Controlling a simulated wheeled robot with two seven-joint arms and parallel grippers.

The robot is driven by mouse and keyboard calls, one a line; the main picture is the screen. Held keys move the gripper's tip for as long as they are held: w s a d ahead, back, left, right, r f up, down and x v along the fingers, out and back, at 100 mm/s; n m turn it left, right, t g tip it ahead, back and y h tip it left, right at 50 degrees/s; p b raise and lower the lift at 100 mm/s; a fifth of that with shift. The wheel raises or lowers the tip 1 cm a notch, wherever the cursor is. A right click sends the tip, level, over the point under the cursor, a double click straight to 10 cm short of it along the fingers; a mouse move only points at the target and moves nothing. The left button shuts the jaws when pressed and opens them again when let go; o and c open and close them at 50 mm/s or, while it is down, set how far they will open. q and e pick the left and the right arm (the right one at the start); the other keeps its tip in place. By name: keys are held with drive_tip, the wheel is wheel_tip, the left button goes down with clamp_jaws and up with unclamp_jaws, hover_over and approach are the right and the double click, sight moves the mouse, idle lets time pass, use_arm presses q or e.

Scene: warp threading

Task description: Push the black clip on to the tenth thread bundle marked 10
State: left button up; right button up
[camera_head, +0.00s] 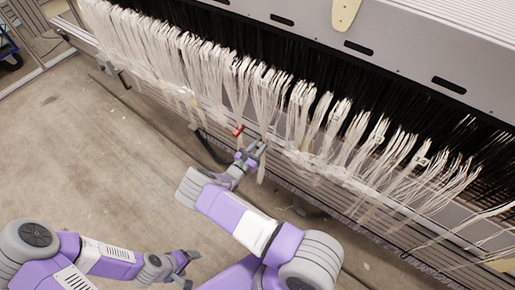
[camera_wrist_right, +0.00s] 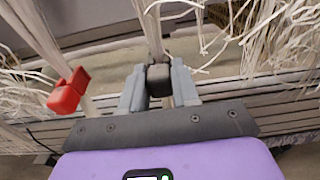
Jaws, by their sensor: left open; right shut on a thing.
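My right gripper (camera_head: 257,149) is at the lower part of the hanging thread bundles, near the middle of the row. In the right wrist view its two grey fingers are shut on the black clip (camera_wrist_right: 158,80). A pale thread bundle (camera_wrist_right: 150,30) comes down from above to the clip, between the fingers. I cannot tell whether the threads are inside the clip or behind it. No number mark is readable. My left gripper (camera_head: 181,262) is open and empty, low over the floor, well away from the threads.
A red clip (camera_wrist_right: 68,92) sits on a neighbouring bundle left of my right gripper; it also shows in the head view (camera_head: 238,131). Loose white threads (camera_wrist_right: 275,35) hang close on the right. The grey machine frame (camera_head: 420,50) stands behind. The floor (camera_head: 80,150) at left is clear.

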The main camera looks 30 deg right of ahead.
drive_tip(key=shift+x, duration=0.75)
idle(0.5)
drive_tip(key=o, duration=0.8)
drive_tip(key=shift+o, duration=0.6)
drive_tip(key=shift+s, duration=0.1)
drive_tip(key=shift+o, duration=0.4)
drive_tip(key=shift+d, duration=0.1)
drive_tip(key=shift+o, duration=1.1)
drive_tip(key=shift+s, duration=0.1)
drive_tip(key=shift+v, duration=1.65)
drive_tip(key=shift+w+p+v, duration=0.1)
drive_tip(key=shift+p+v, duration=0.2)
drive_tip(key=shift+v, duration=1.15)
drive_tip(key=shift+w+p+v, duration=0.15)
drive_tip(key=shift+p+v, duration=0.1)
drive_tip(key=shift+v, duration=1.2)
